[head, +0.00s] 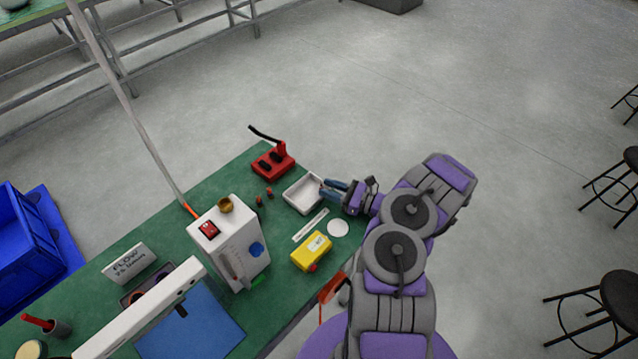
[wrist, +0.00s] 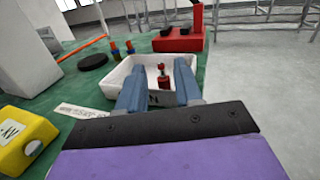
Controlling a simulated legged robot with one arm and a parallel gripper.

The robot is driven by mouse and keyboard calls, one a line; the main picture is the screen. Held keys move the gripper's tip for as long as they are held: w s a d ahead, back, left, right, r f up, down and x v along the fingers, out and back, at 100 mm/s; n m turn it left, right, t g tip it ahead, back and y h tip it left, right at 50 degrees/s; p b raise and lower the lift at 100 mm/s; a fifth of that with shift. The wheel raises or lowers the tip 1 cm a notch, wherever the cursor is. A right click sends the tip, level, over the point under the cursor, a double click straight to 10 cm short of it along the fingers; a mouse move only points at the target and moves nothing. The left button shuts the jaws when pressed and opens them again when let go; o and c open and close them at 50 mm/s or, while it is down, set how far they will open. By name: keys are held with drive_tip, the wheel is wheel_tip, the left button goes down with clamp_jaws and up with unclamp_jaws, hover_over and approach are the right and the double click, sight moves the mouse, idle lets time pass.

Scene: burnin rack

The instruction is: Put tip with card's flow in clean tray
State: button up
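The white clean tray (head: 298,205) sits near the table's far right edge; it also shows in the wrist view (wrist: 105,90). My gripper (head: 328,188) is at the tray's right side. In the wrist view its blue fingers (wrist: 160,85) are apart and reach over the tray's near rim. A small red tip (wrist: 162,76) stands between the fingers, seemingly inside the tray, with visible gaps to both. Two more tips (head: 264,195) stand left of the tray, also in the wrist view (wrist: 122,48). The white card (head: 130,263) reads FLOW; its number is too small to read surely.
A white machine (head: 235,250) stands left of centre. A yellow box (head: 311,251), a white strip (head: 310,225) and a white disc (head: 338,228) lie near the tray. A red device (head: 273,163) with a black lever stands behind it.

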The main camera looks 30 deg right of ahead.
drive_tip(key=p+v, duration=0.1)
drive_tip(key=v, duration=0.5)
drive_tip(key=shift+s+d, duration=0.25)
drive_tip(key=shift+d, duration=0.05)
drive_tip(key=shift+s+r, duration=0.1)
drive_tip(key=shift+r, duration=0.05)
drive_tip(key=w+a+r+n+g+y, duration=0.3)
drive_tip(key=a+r+n+g+y, duration=0.15)
drive_tip(key=a+r, duration=0.35)
drive_tip(key=s+a+r+n+g, duration=0.4)
drive_tip(key=a+r+n+g, duration=0.15)
drive_tip(key=a+r, duration=0.35)
drive_tip(key=s+a+r+n+g, duration=0.45)
drive_tip(key=a+r+n, duration=0.25)
drive_tip(key=a, duration=0.3)
drive_tip(key=s+a+r+n+g+h, duration=0.2)
drive_tip(key=s+a+n+h, duration=0.15)
drive_tip(key=s, duration=0.25)
drive_tip(key=s+a+r+n+g+h, duration=0.2)
drive_tip(key=s+n+h, duration=0.15)
drive_tip(key=s, duration=0.25)
drive_tip(key=s+d+n+t+h, duration=0.1)
drive_tip(key=s+d+n+h, duration=0.1)
drive_tip(key=s+d+h, duration=0.2)
drive_tip(key=s+d+r+n+t+h, duration=0.1)
drive_tip(key=s+d+h, duration=0.3)
drive_tip(key=s, duration=0.5)
drive_tip(key=shift+s+d+n+h, duration=0.15)
drive_tip(key=shift+d+n+h, duration=0.2)
drive_tip(key=shift+n+h, duration=0.1)
